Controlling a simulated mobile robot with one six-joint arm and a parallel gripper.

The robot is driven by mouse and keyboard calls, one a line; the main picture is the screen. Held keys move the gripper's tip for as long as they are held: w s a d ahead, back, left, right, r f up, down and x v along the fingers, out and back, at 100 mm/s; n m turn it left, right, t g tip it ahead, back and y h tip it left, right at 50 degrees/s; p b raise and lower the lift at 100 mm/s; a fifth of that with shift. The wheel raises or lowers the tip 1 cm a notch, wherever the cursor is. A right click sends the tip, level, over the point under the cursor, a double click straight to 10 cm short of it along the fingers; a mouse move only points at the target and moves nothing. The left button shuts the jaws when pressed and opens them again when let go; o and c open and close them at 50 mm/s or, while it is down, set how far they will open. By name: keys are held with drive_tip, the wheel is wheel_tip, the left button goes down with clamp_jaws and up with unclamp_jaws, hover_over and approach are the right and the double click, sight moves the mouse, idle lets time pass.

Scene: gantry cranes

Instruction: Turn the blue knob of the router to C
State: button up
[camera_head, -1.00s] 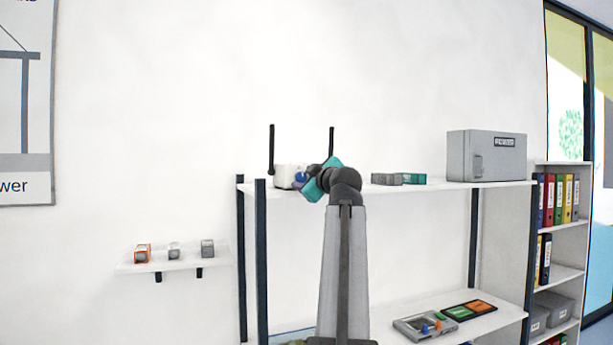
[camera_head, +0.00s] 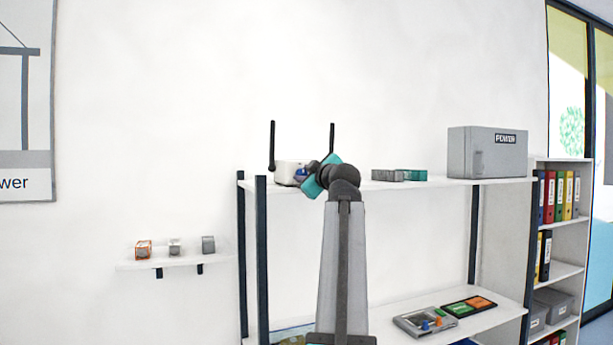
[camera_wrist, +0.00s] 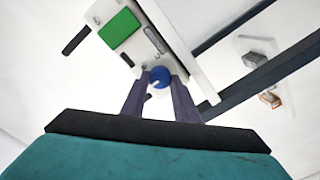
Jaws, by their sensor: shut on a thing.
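The white router (camera_head: 286,173) with two dark antennas stands at the left end of the upper shelf. In the wrist view the router (camera_wrist: 182,42) shows a green panel, a grey strip and the blue knob (camera_wrist: 159,77). The blue knob also shows in the head view (camera_head: 301,174), partly hidden by my gripper. My gripper (camera_wrist: 160,80) is shut on the blue knob, with one dark finger on each side of it. A pale mark shows on the knob, but I cannot read letters around it. In the head view my arm reaches up to the router from below.
Grey and teal blocks (camera_head: 400,175) and a grey power box (camera_head: 487,153) stand further right on the upper shelf (camera_head: 440,184). A small wall shelf (camera_head: 178,262) at left holds 3 small items. A device with knobs (camera_head: 426,321) lies on the lower shelf.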

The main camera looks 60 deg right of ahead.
drive_tip(key=shift+m, duration=0.3)
drive_tip(key=m+b, duration=0.2)
drive_tip(key=m, duration=0.9)
drive_tip(key=shift+s+d+r, duration=0.1)
drive_tip(key=m+p, duration=0.2)
drive_tip(key=m, duration=0.4)
drive_tip(key=m+p, duration=0.3)
drive_tip(key=m, duration=0.3)
drive_tip(key=shift+s, duration=0.1)
drive_tip(key=shift+d, duration=0.1)
drive_tip(key=o, duration=1.1)
drive_tip(key=shift+s, duration=0.15)
drive_tip(key=shift+c, duration=0.2)
